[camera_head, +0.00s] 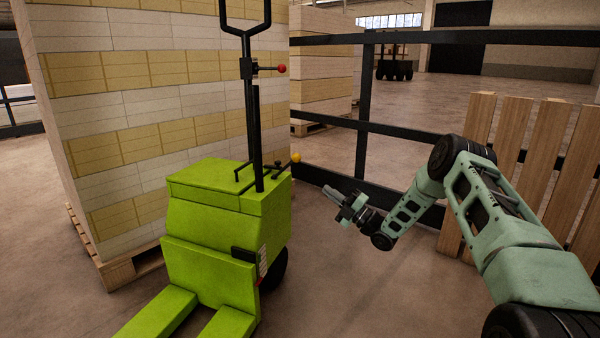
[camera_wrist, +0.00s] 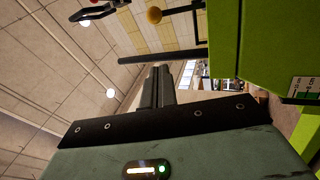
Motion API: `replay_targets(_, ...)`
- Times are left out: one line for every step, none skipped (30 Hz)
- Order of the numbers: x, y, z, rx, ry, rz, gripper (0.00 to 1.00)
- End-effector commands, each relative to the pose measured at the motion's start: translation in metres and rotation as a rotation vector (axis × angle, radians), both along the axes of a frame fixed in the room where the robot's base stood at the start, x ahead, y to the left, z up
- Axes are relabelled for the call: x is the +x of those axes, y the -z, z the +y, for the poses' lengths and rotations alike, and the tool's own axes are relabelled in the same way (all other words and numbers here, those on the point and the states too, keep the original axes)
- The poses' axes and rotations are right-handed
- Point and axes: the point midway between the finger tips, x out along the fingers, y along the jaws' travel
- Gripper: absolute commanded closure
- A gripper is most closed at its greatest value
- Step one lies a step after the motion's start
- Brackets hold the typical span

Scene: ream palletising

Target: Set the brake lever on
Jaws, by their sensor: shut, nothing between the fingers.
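A green pallet truck (camera_head: 215,215) stands left of centre with a black upright handle (camera_head: 253,110). A short lever with a yellow ball knob (camera_head: 296,157) sticks out at the right of its top. Another lever with a red knob (camera_head: 282,69) sits higher on the handle. No label shows which is the brake lever. My gripper (camera_head: 331,193) is shut and empty, right of the truck and apart from both knobs. In the wrist view its fingers (camera_wrist: 157,85) are together, with the yellow knob (camera_wrist: 155,15) beyond them and the truck (camera_wrist: 265,45) at the right.
A tall stack of reams (camera_head: 140,90) on a wooden pallet (camera_head: 130,268) stands behind the truck. A black rail fence (camera_head: 400,133) runs behind my gripper. Wooden slats (camera_head: 505,125) lean at the right. Floor between truck and my arm is clear.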

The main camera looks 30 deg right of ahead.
Motion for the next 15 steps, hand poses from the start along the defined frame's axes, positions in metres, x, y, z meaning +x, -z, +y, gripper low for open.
replay_targets(0.0, -0.001, 0.0, 0.0, 0.0, 0.0, 1.0)
replay_targets(0.0, -0.001, 0.0, -0.001, 0.0, 0.001, 1.0)
replay_targets(0.0, -0.001, 0.0, 0.0, 0.0, 0.001, 1.0)
replay_targets(0.0, -0.001, 0.0, 0.0, 0.0, 0.001, 1.0)
replay_targets(0.0, -0.001, 0.0, 0.001, 0.0, 0.002, 1.0)
replay_targets(0.001, -0.001, 0.001, 0.0, 0.0, 0.001, 1.0)
replay_targets(0.001, -0.001, 0.001, 0.0, 0.0, 0.001, 1.0)
replay_targets(0.003, -0.001, 0.002, 0.0, 0.0, 0.001, 1.0)
replay_targets(0.005, -0.002, 0.003, 0.001, 0.0, 0.0, 1.0)
replay_targets(0.007, -0.003, 0.004, 0.0, 0.0, 0.0, 1.0)
replay_targets(0.01, -0.004, 0.006, 0.0, 0.0, 0.0, 1.0)
replay_targets(0.014, -0.006, 0.008, -0.001, 0.0, -0.001, 1.0)
replay_targets(0.017, -0.008, 0.01, -0.001, 0.0, -0.002, 1.0)
replay_targets(0.022, -0.01, 0.012, -0.001, 0.0, -0.001, 1.0)
replay_targets(0.028, -0.013, 0.016, 0.0, -0.002, -0.002, 1.0)
